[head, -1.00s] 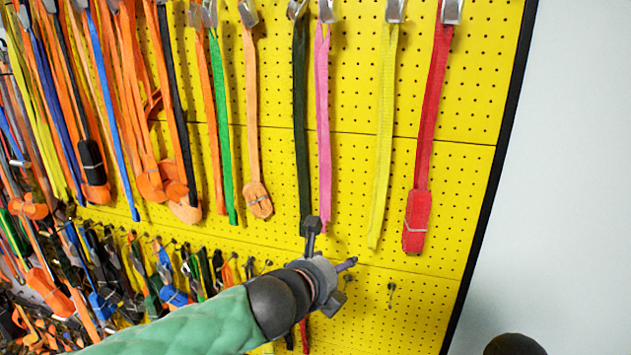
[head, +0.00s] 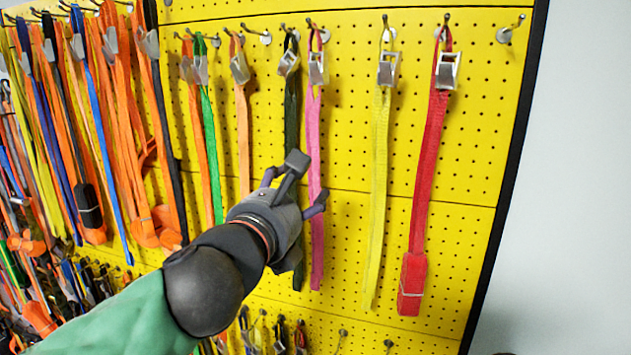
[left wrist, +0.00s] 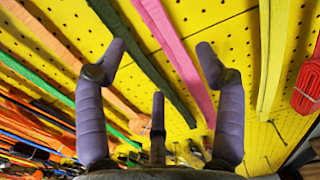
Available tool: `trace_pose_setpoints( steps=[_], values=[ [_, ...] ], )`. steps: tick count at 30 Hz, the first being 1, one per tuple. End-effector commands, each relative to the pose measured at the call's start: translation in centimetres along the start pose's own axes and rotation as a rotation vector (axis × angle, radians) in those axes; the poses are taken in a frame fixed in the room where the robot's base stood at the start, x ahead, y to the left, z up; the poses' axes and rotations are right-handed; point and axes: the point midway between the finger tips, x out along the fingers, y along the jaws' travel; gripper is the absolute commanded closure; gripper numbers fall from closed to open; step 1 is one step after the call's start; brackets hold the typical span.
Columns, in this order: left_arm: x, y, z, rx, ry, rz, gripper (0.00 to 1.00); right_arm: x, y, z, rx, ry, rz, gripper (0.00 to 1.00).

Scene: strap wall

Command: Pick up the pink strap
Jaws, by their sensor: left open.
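The pink strap (head: 314,150) hangs from a hook on the yellow pegboard, with a metal buckle (head: 317,67) near its top. My left gripper (head: 300,180) is open and empty in front of the board, overlapping the dark green strap and reaching the pink strap's left edge in the head view. In the left wrist view the pink strap (left wrist: 178,55) runs slanting between the spread purple fingers (left wrist: 160,55), beyond their tips. The dark green strap (left wrist: 143,60) also runs between them. I cannot tell whether a finger touches either strap. My right gripper is not in view.
A dark green strap (head: 291,110) hangs just left of the pink one, close to it. A yellow strap (head: 379,180) and a red strap (head: 427,180) hang to the right with gaps between. Many orange, blue and green straps crowd the left side. Bare pegboard lies right of the pink strap.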

Motion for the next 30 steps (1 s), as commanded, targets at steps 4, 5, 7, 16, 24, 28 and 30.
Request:
trace_pose_setpoints(
  steps=[4,5,7,16,24,28,30],
  values=[
    [1.4,-0.4,-0.1,0.000,0.002,0.000,0.30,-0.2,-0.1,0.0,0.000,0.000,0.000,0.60],
    [1.8,-0.5,-0.2,0.001,0.002,0.000,0.30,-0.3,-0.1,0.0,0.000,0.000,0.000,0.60],
    [2.9,-0.7,-0.2,0.000,0.003,0.001,0.30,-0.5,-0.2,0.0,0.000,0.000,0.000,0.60],
    [5.2,-0.7,-0.1,-0.002,0.000,0.001,0.30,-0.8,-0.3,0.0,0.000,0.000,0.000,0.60],
    [5.2,-0.7,-0.2,-0.002,0.000,0.000,0.53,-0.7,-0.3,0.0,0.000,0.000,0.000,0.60],
    [5.2,-0.8,-0.2,-0.002,0.000,0.000,0.89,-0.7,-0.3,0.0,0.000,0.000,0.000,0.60],
    [5.2,-0.8,-0.2,-0.002,0.000,0.000,0.92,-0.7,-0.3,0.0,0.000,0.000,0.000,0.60]
  ],
)
